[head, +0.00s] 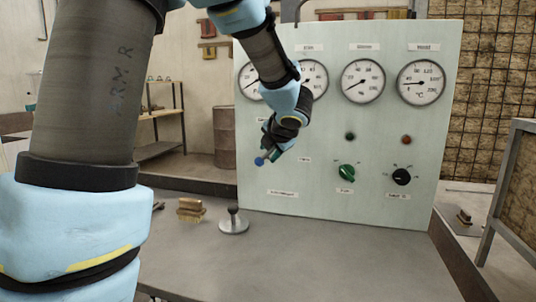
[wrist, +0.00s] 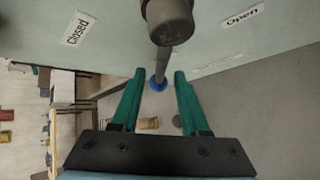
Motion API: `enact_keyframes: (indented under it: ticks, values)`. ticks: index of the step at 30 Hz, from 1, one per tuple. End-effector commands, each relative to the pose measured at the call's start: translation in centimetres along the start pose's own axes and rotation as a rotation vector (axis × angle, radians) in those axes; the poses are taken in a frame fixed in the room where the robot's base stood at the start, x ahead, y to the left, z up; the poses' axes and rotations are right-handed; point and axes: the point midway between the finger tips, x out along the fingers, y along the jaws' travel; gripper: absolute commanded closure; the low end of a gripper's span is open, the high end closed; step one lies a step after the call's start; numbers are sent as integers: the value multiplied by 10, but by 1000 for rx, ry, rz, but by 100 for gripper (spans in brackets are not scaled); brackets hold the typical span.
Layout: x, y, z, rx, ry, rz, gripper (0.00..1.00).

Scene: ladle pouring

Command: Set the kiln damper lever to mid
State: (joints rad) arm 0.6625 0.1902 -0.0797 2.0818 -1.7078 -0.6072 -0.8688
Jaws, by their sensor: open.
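The kiln damper lever shows in the wrist view as a dark cylindrical hub (wrist: 170,20) and a thin rod ending in a blue knob (wrist: 158,83). In the head view the blue knob (head: 259,161) stands out before the panel's lower left, and my arm hides most of the lever. A "Closed" label (wrist: 77,29) is on the left of the hub and an "Open" label (wrist: 242,15) on the right. My gripper (wrist: 159,74) is open, its green fingers on either side of the knob in the wrist view. I cannot tell whether they touch it.
The pale panel (head: 400,125) carries several gauges, a green dial (head: 346,172) and a black dial (head: 401,176). On the grey bench (head: 330,260) are a brush (head: 190,210) and a metal disc with a dark knob (head: 233,224). The bench front is clear.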

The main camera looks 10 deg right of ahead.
Motion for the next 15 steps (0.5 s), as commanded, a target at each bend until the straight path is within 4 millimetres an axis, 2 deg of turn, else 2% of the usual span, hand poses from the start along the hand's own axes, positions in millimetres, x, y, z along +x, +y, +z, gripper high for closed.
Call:
enact_keyframes:
  ticks: [3, 9, 15]
  values:
    - [-27, 1, 1, 0, -4, 1, 55]
    - [-63, 1, 1, -1, -4, 0, 55]
    - [-80, 0, 0, 0, -1, 0, 55]
